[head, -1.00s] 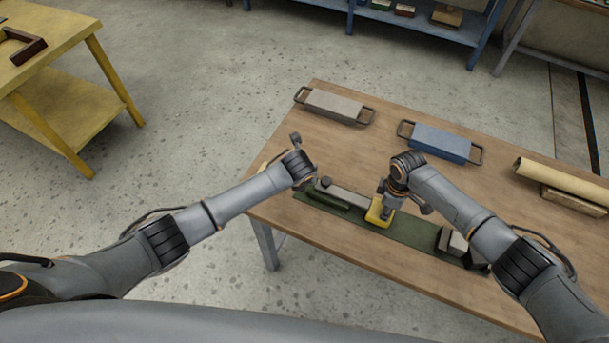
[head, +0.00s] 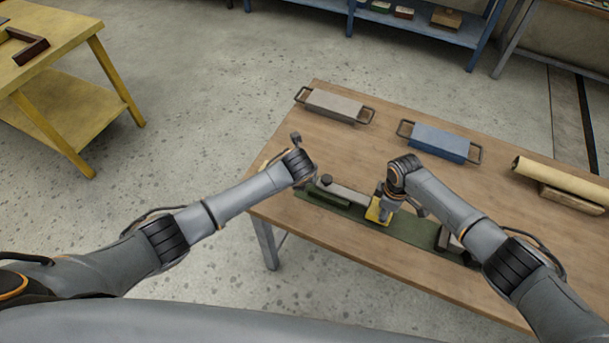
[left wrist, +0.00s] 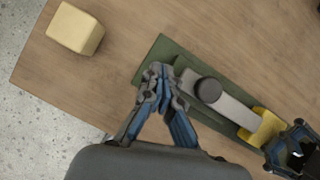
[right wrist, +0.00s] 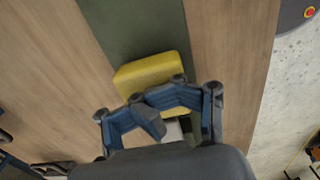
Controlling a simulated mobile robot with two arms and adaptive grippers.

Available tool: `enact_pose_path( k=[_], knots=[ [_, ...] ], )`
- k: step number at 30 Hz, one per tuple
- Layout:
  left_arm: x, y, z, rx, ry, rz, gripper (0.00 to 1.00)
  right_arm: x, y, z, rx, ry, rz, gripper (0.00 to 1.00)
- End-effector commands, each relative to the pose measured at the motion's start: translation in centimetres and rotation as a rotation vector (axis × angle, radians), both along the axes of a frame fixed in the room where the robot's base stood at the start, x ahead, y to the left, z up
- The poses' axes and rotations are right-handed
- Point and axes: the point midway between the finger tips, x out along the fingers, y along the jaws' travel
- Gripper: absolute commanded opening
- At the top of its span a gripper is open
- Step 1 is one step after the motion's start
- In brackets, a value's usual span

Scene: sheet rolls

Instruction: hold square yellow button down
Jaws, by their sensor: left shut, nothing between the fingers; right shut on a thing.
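The square yellow button (head: 374,212) sits on a long green base (head: 415,236) on the wooden table, at the end of a grey bar (head: 350,196) with a dark round knob (left wrist: 208,89). It also shows in the right wrist view (right wrist: 150,72). My right gripper (right wrist: 157,88) is down at the button, its fingers shut at the button's edge; the exact contact is partly hidden. My left gripper (left wrist: 160,76) is shut and empty above the left end of the green base, apart from the button.
A pale yellow block (left wrist: 75,28) lies near the table's left corner. A grey block with handles (head: 335,105), a blue one (head: 440,141) and a tan roll (head: 560,177) lie along the back. Another grey block stands at the base's right end, partly behind my right arm.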

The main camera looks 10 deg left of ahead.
Motion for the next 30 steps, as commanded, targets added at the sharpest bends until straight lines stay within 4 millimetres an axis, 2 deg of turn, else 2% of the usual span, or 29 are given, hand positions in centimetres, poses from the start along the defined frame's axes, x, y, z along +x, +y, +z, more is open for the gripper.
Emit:
enact_pose_path(
  k=[1,11,30],
  knots=[
    [0.0,0.0,-0.3,0.0,0.0,0.0,0.0,-0.6,-0.4,-1.1,-0.009,0.006,-0.001,0.0],
    [0.0,0.0,-0.2,0.0,0.0,0.0,0.0,-0.2,-0.5,-0.8,-0.008,-0.001,-0.004,0.0],
    [0.0,0.0,-0.1,0.0,0.0,0.0,0.0,-0.3,-0.6,-2.2,-0.01,0.003,-0.004,0.0]
  ],
)
